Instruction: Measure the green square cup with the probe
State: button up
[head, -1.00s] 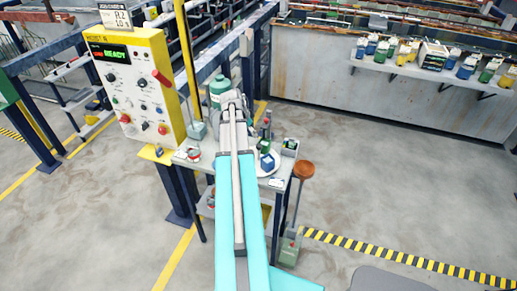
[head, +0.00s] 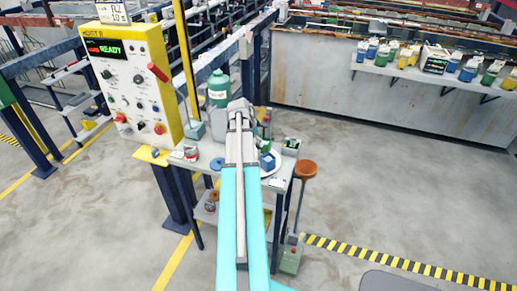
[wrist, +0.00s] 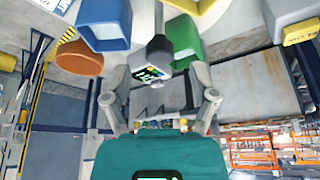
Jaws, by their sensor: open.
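In the wrist view, the probe (wrist: 152,68) is a grey handle with a lit green display and a thin rod. It shows between the fingers of my gripper (wrist: 160,103), which are spread apart; I cannot tell whether they touch it. The green square cup (wrist: 183,42) is just beside the probe. In the head view, my gripper (head: 241,108) is above the small work table, and the green cup (head: 265,146) is partly hidden beside my arm. I cannot make out the probe in the head view.
A blue cup (head: 267,161) stands beside the green one. A teal bottle (head: 219,90) is left of my gripper. The yellow control panel (head: 130,80) rises at the left. Floor to the right is open.

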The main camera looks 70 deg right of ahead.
aim_at(259, 152)
jog(key=shift+b+x, duration=1.2)
jog(key=shift+x, duration=0.45)
jog(key=shift+c, duration=0.2)
grip_shut()
